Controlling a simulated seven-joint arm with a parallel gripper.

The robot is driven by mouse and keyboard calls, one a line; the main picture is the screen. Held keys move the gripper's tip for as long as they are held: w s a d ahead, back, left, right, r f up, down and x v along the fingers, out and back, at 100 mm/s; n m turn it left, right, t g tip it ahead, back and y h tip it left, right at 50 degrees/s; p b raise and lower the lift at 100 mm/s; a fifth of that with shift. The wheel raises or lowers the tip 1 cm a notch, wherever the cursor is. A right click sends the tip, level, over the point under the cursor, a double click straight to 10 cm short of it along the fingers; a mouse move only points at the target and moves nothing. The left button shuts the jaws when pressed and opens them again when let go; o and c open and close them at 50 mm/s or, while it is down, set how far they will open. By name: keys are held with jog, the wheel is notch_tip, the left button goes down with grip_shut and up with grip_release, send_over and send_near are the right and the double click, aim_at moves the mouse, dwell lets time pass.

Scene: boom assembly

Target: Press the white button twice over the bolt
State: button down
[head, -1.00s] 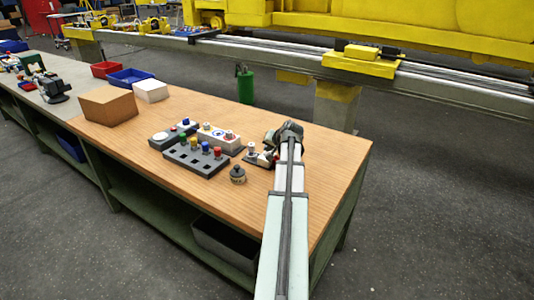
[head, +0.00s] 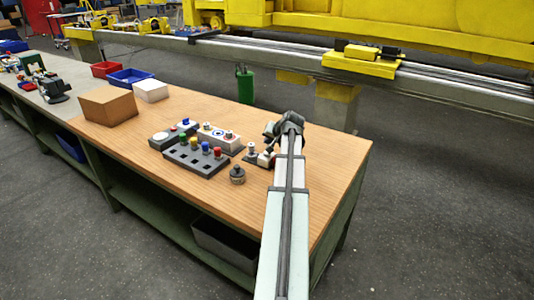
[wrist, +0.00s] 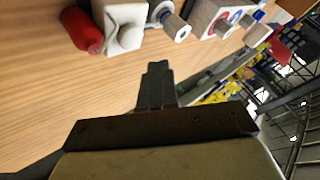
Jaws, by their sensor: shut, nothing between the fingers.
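My gripper (wrist: 157,85) is shut and empty. In the wrist view its tip points at a row of small parts on the wooden table, apart from them in the picture. A white block with a rounded white top (wrist: 122,28), which looks like the white button, lies just beyond and left of the tip. A red cylinder (wrist: 82,30) sits beside it. A grey cylindrical part with a pale end (wrist: 172,24), perhaps the bolt, is on its right. In the head view my gripper (head: 270,138) is above the small white part (head: 264,158), partly hiding it.
A white box with coloured rings (head: 218,136) and a grey panel with coloured knobs (head: 197,157) stand left of my gripper. A round grey part (head: 237,174) is in front. The table's right end is clear.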

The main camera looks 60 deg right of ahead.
aim_at(267, 154)
jog(key=shift+r, duration=1.45)
dwell(1.5)
notch_tip(267, 154, up, 4)
jog(key=shift+f, duration=0.1)
dwell(0.4)
jog(key=shift+f, duration=4.4)
jog(key=shift+f, duration=0.25)
jog(key=shift+f, duration=0.2)
